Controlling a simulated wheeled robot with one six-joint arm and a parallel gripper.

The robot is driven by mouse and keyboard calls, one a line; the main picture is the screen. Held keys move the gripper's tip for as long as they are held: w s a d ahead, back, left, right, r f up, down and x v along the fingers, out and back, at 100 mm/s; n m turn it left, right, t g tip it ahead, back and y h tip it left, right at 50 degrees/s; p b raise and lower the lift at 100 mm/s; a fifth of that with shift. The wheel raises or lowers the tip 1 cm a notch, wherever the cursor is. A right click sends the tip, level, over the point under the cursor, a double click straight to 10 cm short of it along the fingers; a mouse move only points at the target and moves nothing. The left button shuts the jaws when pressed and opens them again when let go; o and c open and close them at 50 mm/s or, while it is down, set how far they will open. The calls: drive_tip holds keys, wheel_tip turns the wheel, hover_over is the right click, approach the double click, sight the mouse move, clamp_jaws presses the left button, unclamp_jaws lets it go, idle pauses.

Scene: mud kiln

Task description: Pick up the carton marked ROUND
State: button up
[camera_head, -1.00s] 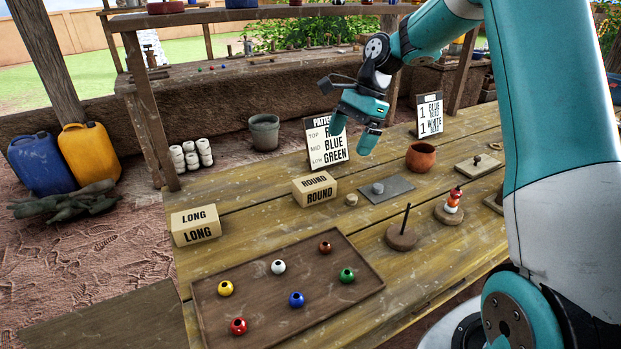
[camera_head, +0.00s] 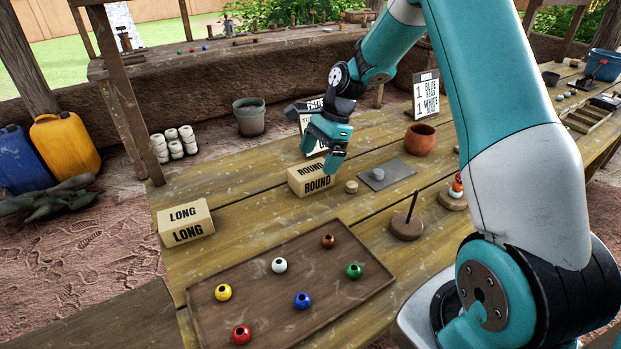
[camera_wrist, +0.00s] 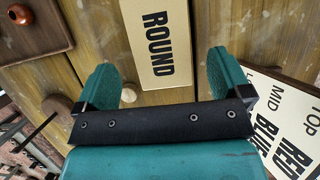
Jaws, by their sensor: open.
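The carton marked ROUND (camera_head: 316,186) is a small tan box with black lettering. It stands on the wooden table behind the bead tray. My gripper (camera_head: 320,160) is open above the carton and hides part of its top in the head view. In the wrist view the ROUND carton (camera_wrist: 156,45) shows its lettered face ahead of the gripper (camera_wrist: 170,78), roughly between the two teal fingers. The fingers appear apart from the carton, and nothing is between them.
A carton marked LONG (camera_head: 186,223) stands to the left. A tray (camera_head: 260,290) with several coloured beads lies in front. A small peg (camera_head: 351,187), a grey plate (camera_head: 386,175) and a clay pot (camera_head: 420,139) are to the right. A pattern sign (camera_wrist: 275,135) stands close behind the gripper.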

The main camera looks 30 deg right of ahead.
sight(314, 168)
drive_tip(key=x, duration=0.6)
drive_tip(key=shift+r, duration=0.1)
drive_tip(key=c, duration=1.1)
drive_tip(key=shift+c, duration=0.3)
drive_tip(key=shift+w+r, duration=0.1)
drive_tip(key=shift+r, duration=0.05)
